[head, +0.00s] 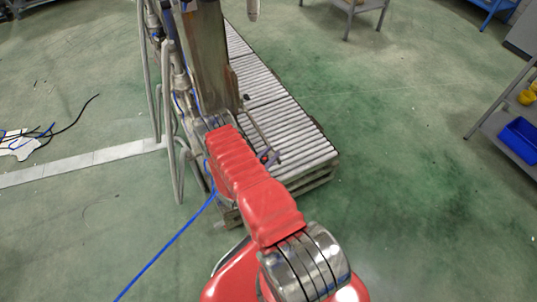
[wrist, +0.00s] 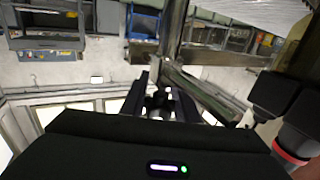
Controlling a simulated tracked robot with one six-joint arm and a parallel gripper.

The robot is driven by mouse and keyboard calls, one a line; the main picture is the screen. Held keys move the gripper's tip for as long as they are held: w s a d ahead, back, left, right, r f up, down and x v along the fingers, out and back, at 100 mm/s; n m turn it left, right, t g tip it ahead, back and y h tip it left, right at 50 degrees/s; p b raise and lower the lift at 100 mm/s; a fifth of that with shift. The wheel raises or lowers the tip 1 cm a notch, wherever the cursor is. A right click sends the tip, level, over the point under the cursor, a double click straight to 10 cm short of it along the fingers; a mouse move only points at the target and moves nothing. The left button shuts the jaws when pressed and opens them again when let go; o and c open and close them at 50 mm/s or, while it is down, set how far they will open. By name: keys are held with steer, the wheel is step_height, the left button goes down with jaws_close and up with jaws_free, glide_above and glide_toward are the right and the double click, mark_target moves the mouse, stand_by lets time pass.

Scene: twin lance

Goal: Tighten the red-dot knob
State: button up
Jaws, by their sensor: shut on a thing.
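My gripper (wrist: 160,97) is in the middle of the wrist view, with its dark fingers closed around a small dark knob-like piece (wrist: 159,100). No red dot shows on that piece, so I cannot tell which knob it is. A metal post (wrist: 172,35) and a slanting metal bar (wrist: 205,93) stand just beyond the fingers. In the head view my red arm reaches up to the metal machine column (head: 203,55), and I cannot make out the gripper there.
A roller conveyor (head: 275,112) runs beside the column. Grey hoses (head: 166,80) hang on its left, and a blue cable (head: 165,247) crosses the floor. Dark blocks (wrist: 275,98) and a red-ringed cylinder (wrist: 294,150) sit close at right in the wrist view. Open floor lies right.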

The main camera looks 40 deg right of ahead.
steer(key=shift+a+m+g, duration=0.1)
steer(key=shift+m+g, duration=0.4)
steer(key=shift+g, duration=0.3)
steer(key=o, duration=1)
steer(key=shift+s, duration=0.1)
steer(key=shift+o, duration=0.2)
steer(key=a, duration=1.3)
steer(key=shift+s+a, duration=0.35)
steer(key=shift+s, duration=0.1)
